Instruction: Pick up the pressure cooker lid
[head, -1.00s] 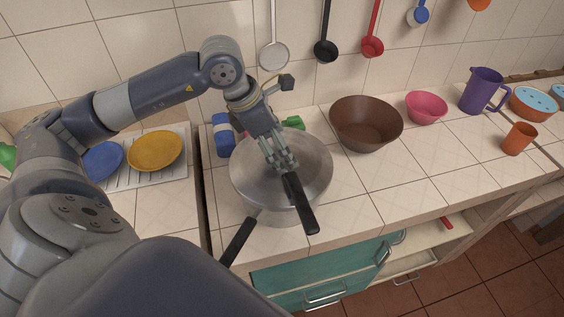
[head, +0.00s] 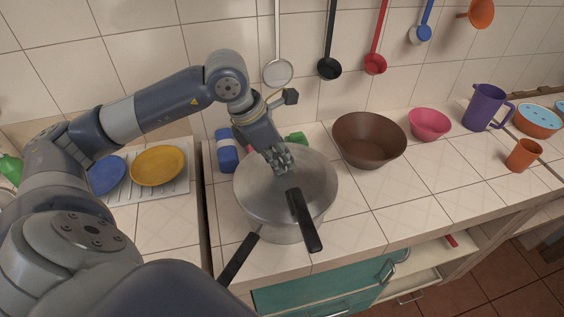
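The pressure cooker (head: 284,230) stands on the tiled counter, with its grey metal lid (head: 262,194) lying on top. The lid's black handle (head: 304,221) points toward the front right. The cooker body's black handle (head: 238,259) points toward the front left, apart from the lid handle. My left gripper (head: 281,163) is over the rear part of the lid, behind the inner end of the lid handle and apart from it. It holds nothing that I can see; its finger gap is too small to judge. My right gripper is not in view.
A brown bowl (head: 369,140) and a pink bowl (head: 430,124) stand right of the cooker. A blue and white item (head: 227,152) and a green item (head: 297,138) are close behind it. Ladles hang on the wall. Counter tiles at the right front are clear.

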